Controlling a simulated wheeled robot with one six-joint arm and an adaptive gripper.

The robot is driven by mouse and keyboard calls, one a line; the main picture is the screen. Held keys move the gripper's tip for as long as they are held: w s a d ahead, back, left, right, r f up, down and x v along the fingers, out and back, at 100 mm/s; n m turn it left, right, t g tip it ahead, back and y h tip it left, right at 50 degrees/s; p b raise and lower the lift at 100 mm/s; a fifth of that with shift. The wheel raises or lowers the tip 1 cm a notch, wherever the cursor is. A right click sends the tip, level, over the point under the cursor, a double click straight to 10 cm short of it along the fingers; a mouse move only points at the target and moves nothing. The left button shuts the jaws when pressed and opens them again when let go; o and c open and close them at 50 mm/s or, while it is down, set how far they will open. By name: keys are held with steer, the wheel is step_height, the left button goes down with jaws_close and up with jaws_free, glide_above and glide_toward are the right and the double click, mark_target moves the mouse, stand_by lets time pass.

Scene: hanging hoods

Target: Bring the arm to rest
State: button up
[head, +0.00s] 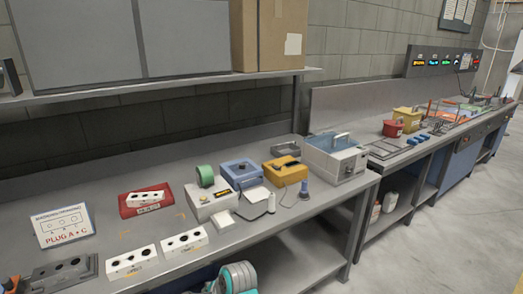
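My gripper is not in view, so its fingers and anything in them are hidden. A rounded grey and teal piece shows at the bottom edge, in front of the workbench (110,216); it looks like a link of my own arm. On the bench a sign (62,226) reads "PLUG A+C". A white block with holes (146,196) lies on a red box (133,208). Two more white blocks with holes, one on the left (130,262) and one on the right (184,242), lie near the front edge, beside a dark grey block with holes (62,275).
A shelf (200,86) with grey panels and a cardboard box (262,45) overhangs the bench. Blue (240,171) and yellow (284,171) boxes, a green roll (205,176) and a grey case (335,156) stand further right. Open floor (430,240) lies at right.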

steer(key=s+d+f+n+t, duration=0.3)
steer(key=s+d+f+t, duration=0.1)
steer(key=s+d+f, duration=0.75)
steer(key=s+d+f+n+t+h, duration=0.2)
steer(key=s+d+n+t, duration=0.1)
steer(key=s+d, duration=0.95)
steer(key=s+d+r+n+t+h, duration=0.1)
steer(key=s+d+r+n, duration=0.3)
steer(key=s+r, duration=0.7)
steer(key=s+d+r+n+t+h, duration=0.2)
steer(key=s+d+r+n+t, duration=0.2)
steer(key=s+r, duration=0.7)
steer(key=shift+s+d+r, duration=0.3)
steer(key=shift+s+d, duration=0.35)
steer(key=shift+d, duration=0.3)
